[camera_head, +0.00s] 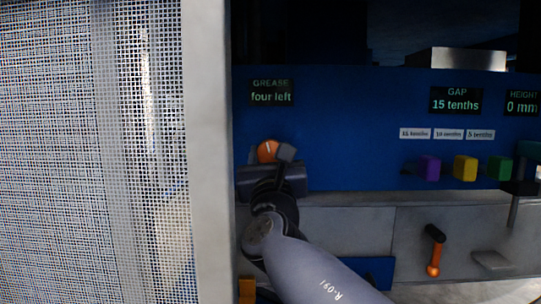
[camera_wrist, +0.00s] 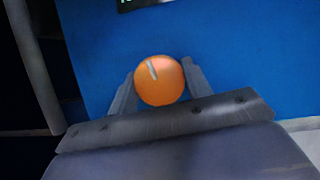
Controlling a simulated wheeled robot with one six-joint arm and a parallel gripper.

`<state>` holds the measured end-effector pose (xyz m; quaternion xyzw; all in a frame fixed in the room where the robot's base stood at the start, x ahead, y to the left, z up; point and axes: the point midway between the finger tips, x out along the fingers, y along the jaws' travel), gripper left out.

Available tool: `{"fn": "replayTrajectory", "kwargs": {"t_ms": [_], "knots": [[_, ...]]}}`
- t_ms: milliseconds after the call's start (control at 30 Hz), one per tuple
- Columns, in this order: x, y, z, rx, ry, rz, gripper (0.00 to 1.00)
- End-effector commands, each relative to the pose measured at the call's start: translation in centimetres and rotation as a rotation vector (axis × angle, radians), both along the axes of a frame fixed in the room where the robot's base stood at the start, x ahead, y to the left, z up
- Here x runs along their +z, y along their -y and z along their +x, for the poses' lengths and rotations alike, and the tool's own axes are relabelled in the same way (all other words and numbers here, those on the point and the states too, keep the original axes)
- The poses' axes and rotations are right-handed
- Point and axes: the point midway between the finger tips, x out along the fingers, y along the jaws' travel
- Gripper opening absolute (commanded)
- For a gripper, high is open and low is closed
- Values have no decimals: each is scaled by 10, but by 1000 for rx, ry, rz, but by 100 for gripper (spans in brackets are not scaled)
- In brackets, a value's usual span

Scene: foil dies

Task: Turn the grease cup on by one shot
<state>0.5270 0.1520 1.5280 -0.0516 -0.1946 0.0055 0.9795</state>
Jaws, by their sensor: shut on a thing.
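The grease cup is an orange round cap (camera_head: 266,151) on the blue panel at the left, under a display (camera_head: 271,92) reading "GREASE four left". In the wrist view the orange cap (camera_wrist: 160,82) faces me, with a pale mark near its top, tilted slightly left of upright. My gripper (camera_head: 277,157) is at the cap, and its two fingers (camera_wrist: 158,84) stand on either side of it, shut on it. Part of the cap is hidden behind the gripper in the head view.
A mesh guard with a grey post (camera_head: 208,150) stands close left of my arm. To the right are purple (camera_head: 429,168), yellow (camera_head: 465,168) and green blocks under small labels, a gap display (camera_head: 455,100) reading "15 tenths", and an orange-and-black lever (camera_head: 434,252) below.

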Motion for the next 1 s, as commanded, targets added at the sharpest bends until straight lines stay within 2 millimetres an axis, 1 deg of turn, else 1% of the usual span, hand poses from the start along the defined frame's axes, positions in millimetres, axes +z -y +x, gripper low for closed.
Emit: {"fn": "replayTrajectory", "kwargs": {"t_ms": [33,167,333,500,633,967,1000], "knots": [[0,0,0,0,0,0,35],[0,0,0,0,0,0,24],[-2,-1,0,1,3,40,24],[-3,-2,0,3,8,178,24],[-1,-1,0,2,10,255,24],[0,-1,0,1,10,275,24],[0,-1,0,1,10,275,48]]}}
